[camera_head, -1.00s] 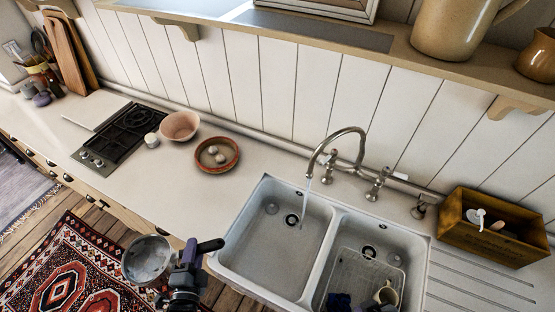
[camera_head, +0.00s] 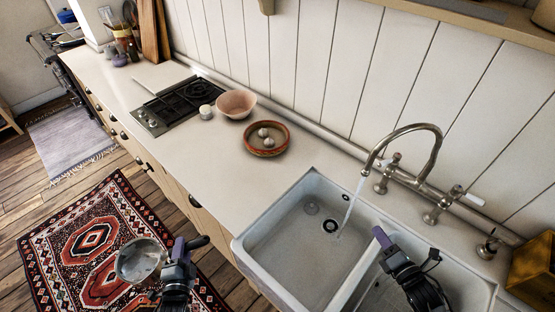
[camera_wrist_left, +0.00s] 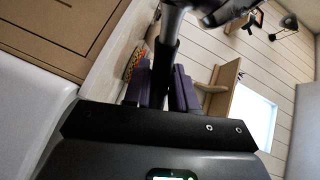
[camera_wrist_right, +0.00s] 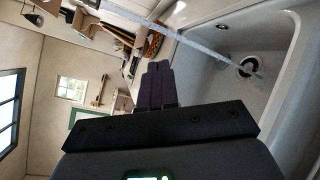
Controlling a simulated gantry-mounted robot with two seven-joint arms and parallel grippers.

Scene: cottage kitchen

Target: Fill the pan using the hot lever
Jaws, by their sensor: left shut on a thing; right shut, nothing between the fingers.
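A metal pan (camera_head: 141,259) is held low over the floor, left of the sink's front. My left gripper (camera_head: 182,252) is shut on its dark handle, which also passes between the purple fingers in the left wrist view (camera_wrist_left: 168,60). My right gripper (camera_head: 381,238) is shut and empty above the sink divider; its closed fingers show in the right wrist view (camera_wrist_right: 157,85). The curved tap (camera_head: 436,140) runs a stream of water (camera_head: 351,205) into the left basin (camera_head: 290,245). Two levers, a left one (camera_head: 388,172) and a right one (camera_head: 440,205), stand at its base; I cannot read which is hot.
A terracotta dish (camera_head: 266,149) with small round items, a pink bowl (camera_head: 236,103) and a hob (camera_head: 180,103) stand on the counter left of the sink. A wooden box (camera_head: 535,268) is at the right edge. Clear counter (camera_head: 225,175) lies between hob and sink.

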